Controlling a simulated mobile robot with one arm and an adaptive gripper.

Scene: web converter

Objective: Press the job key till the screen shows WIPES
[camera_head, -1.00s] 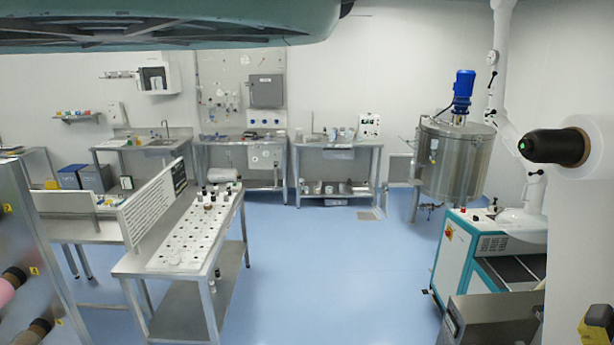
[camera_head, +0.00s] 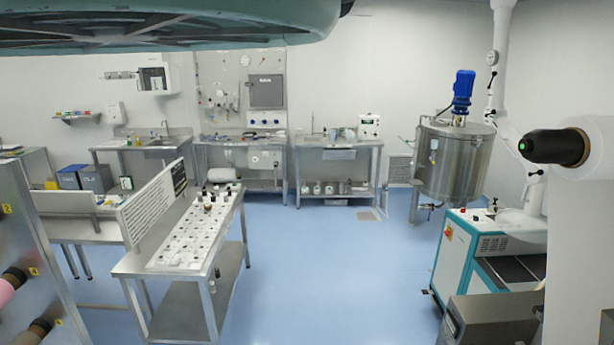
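I cannot make out a job key or a screen showing WIPES in this view. No readable job text shows anywhere. A teal and white machine (camera_head: 456,262) stands at the right with small controls on its top, too small to read. A white unit (camera_head: 369,127) with small dark controls sits on the back bench, also too small to read. My gripper is not in view, so its place relative to any key is hidden.
A steel table (camera_head: 137,264) with a perforated white board (camera_head: 190,236) stands left of centre. A steel tank (camera_head: 455,165) with a blue motor is at the back right. A black spindle end (camera_head: 553,147) with a white roll juts in at right. The blue floor (camera_head: 335,275) between is clear.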

